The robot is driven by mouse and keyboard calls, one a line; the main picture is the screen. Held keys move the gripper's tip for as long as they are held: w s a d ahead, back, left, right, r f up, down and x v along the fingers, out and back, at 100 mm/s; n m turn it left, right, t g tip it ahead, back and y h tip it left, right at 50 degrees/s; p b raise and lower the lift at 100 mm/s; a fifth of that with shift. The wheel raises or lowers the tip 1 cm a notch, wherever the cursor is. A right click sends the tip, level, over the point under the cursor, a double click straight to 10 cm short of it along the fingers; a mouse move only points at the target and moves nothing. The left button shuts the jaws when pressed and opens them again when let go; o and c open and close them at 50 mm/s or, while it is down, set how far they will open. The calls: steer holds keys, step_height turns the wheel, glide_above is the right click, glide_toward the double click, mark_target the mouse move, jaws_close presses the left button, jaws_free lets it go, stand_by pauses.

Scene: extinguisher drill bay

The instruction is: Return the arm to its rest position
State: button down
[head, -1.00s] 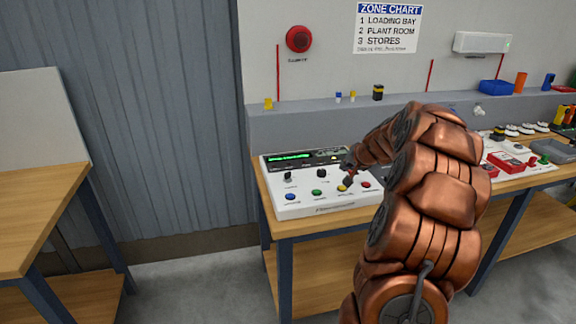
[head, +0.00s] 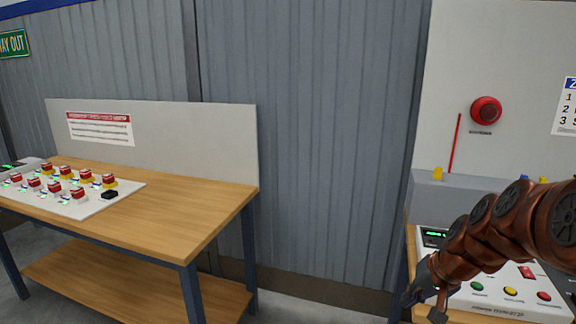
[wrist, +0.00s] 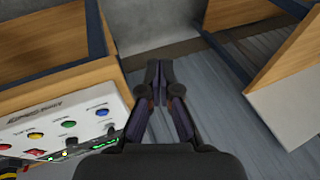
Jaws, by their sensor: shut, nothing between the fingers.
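My copper-coloured arm comes in from the right edge of the head view. My gripper (head: 424,300) is at its end, low in the picture, at the left front corner of the white control panel (head: 497,308). In the wrist view my gripper (wrist: 158,68) has its dark fingertips together with nothing between them. The floor and table edges lie beyond the tips there. The panel also shows in the wrist view (wrist: 85,108), to the left of the fingers, with coloured buttons. My arm hides part of the panel in the head view.
A wooden workbench (head: 165,222) stands at left, bearing a board of red buttons (head: 70,192). Grey corrugated wall (head: 310,130) fills the middle. A red round alarm (head: 486,111) is on the right wall. Floor between the two benches is clear.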

steer(key=s+a+f+n+g, duration=0.1)
steer(key=s+a+g, duration=0.1)
steer(key=s+a, duration=0.35)
steer(key=s+a+n+g, duration=0.1)
steer(key=s+a+n, duration=0.15)
steer(key=s, duration=0.55)
steer(key=s+f+g+h, duration=0.2)
steer(key=s+g, duration=0.1)
steer(key=s, duration=1.2)
steer(key=shift+s+a+n+h, duration=0.2)
steer(key=shift+a+n+h, duration=0.15)
steer(key=shift+n+h, duration=0.1)
